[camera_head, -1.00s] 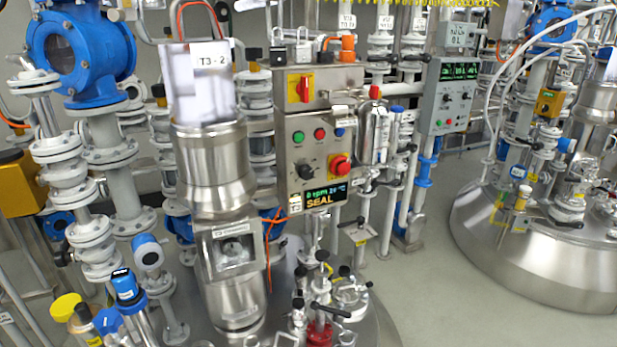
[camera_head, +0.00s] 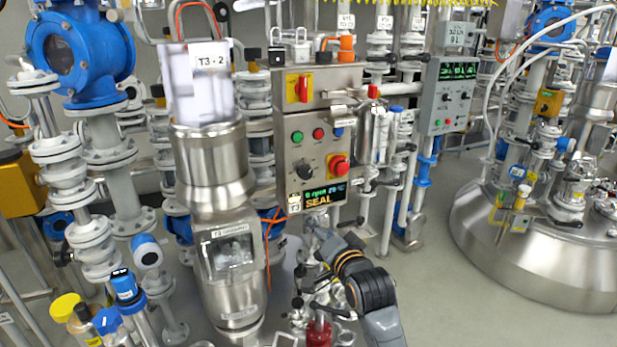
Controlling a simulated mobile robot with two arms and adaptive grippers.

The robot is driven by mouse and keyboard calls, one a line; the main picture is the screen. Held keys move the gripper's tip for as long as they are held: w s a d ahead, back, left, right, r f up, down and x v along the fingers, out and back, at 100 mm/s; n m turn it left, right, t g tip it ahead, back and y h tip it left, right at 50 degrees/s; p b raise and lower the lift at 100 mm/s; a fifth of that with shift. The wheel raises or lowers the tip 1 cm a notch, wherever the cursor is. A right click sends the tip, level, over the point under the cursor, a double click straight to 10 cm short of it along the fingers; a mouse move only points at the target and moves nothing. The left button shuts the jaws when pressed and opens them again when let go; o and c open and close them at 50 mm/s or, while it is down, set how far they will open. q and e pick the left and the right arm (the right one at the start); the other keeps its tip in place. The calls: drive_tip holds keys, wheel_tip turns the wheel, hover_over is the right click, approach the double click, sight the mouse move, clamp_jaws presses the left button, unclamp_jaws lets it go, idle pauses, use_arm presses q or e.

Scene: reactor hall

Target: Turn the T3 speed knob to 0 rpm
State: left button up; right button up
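The T3 control box (camera_head: 286,157) is a steel panel in the middle of the head view, beside the motor labelled T3-2 (camera_head: 210,58). The black speed knob (camera_head: 304,170) sits on its lower left, under the green button (camera_head: 297,137). The display (camera_head: 317,196) below it seems to read 0 rpm, with SEAL in orange. My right gripper (camera_head: 314,228) is just below the display, apart from the knob, its arm coming up from the lower right. Its fingers are too small and blurred to tell open from shut. My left gripper is out of view.
A red emergency stop (camera_head: 339,166) is right of the knob, and a red-yellow switch (camera_head: 299,88) is above. A steel canister (camera_head: 375,135) stands close on the right. Valves and pipes crowd the vessel top below. Open floor (camera_head: 430,290) lies to the right.

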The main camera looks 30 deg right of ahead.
drive_tip(key=m+t, duration=0.2)
approach(307, 174)
drive_tip(key=shift+h, duration=0.4)
drive_tip(key=w, duration=0.2)
drive_tip(key=w+p, duration=0.1)
drive_tip(key=w, duration=0.2)
drive_tip(key=w+d, duration=0.1)
drive_tip(key=w, duration=0.2)
drive_tip(key=shift+w+d+r+p, duration=0.1)
drive_tip(key=shift+w+p, duration=0.1)
drive_tip(key=shift+p, duration=0.15)
drive_tip(key=shift+c, duration=0.5)
drive_tip(key=c, duration=1.1)
